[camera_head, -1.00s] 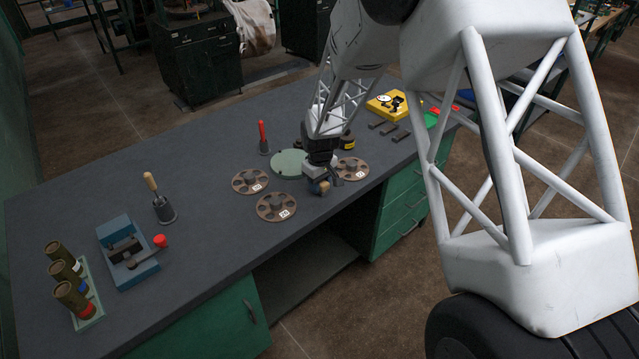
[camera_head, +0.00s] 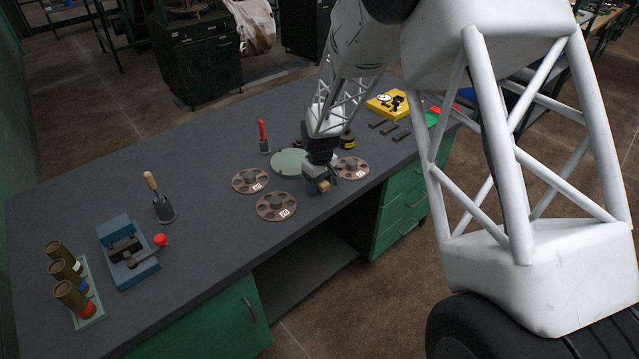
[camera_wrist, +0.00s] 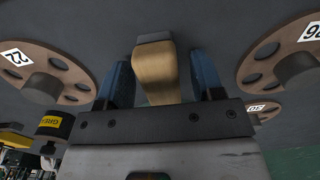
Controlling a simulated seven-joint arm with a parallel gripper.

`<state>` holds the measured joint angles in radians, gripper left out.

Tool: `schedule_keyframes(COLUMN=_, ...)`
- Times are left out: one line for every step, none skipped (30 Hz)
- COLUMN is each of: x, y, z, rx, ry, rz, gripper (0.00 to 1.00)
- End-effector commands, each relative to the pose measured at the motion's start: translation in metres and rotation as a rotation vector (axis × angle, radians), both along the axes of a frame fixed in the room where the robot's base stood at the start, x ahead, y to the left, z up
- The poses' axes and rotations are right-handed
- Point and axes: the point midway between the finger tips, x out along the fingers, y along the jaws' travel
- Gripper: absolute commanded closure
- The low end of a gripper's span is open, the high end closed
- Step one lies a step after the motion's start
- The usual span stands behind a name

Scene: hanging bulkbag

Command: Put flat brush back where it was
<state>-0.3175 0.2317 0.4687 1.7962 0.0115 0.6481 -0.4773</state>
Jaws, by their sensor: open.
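A tan, wood-coloured piece with a grey end (camera_wrist: 155,72), apparently the flat brush, lies between my gripper's two blue fingers in the wrist view. Gaps show between it and both fingers. My gripper (camera_wrist: 163,85) is open around it, and its base hides the piece's near end. In the head view my gripper (camera_head: 319,187) is low over the bench near its front edge, between two round brown discs. A little of the tan piece (camera_head: 323,187) shows there; whether it touches the bench I cannot tell.
Numbered discs (camera_head: 276,207) (camera_head: 351,168) (camera_head: 251,181) surround my gripper, with a pale green round plate (camera_head: 288,163) behind. A black pot with a yellow label (camera_wrist: 55,125) is close by. A wooden-handled tool (camera_head: 160,198) stands in a dark holder further left.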

Motion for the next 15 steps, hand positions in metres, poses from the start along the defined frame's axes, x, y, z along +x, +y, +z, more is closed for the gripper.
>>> schedule_keyframes(x=0.000, y=0.000, z=0.003, rx=0.000, ry=-0.001, rz=0.000, gripper=0.39)
schedule_keyframes(x=0.000, y=0.000, z=0.005, rx=0.000, ry=-0.001, rz=0.000, gripper=0.39)
schedule_keyframes(x=0.000, y=0.000, z=0.009, rx=0.000, ry=-0.001, rz=0.000, gripper=0.39)
schedule_keyframes(x=0.000, y=0.000, z=0.011, rx=0.000, ry=-0.001, rz=0.000, gripper=0.39)
schedule_keyframes(x=0.000, y=0.000, z=0.015, rx=0.000, ry=-0.001, rz=0.000, gripper=0.39)
schedule_keyframes(x=0.000, y=0.000, z=0.019, rx=0.000, ry=-0.001, rz=0.000, gripper=0.39)
schedule_keyframes(x=0.001, y=0.000, z=0.024, rx=0.001, ry=-0.002, rz=0.000, gripper=0.39)
schedule_keyframes(x=0.001, y=0.000, z=0.028, rx=0.001, ry=-0.003, rz=0.000, gripper=0.39)
schedule_keyframes(x=0.001, y=0.000, z=0.034, rx=0.001, ry=-0.004, rz=0.000, gripper=0.39)
schedule_keyframes(x=0.001, y=0.000, z=0.039, rx=0.001, ry=-0.003, rz=0.000, gripper=0.39)
schedule_keyframes(x=0.001, y=0.000, z=0.043, rx=0.001, ry=-0.002, rz=0.000, gripper=0.39)
schedule_keyframes(x=0.001, y=0.000, z=0.049, rx=0.001, ry=-0.003, rz=0.000, gripper=0.39)
schedule_keyframes(x=0.001, y=0.000, z=0.054, rx=0.001, ry=-0.004, rz=0.000, gripper=0.39)
schedule_keyframes(x=0.001, y=0.000, z=0.060, rx=0.001, ry=-0.003, rz=0.000, gripper=0.39)
schedule_keyframes(x=0.001, y=0.000, z=0.066, rx=0.001, ry=-0.002, rz=0.000, gripper=0.39)
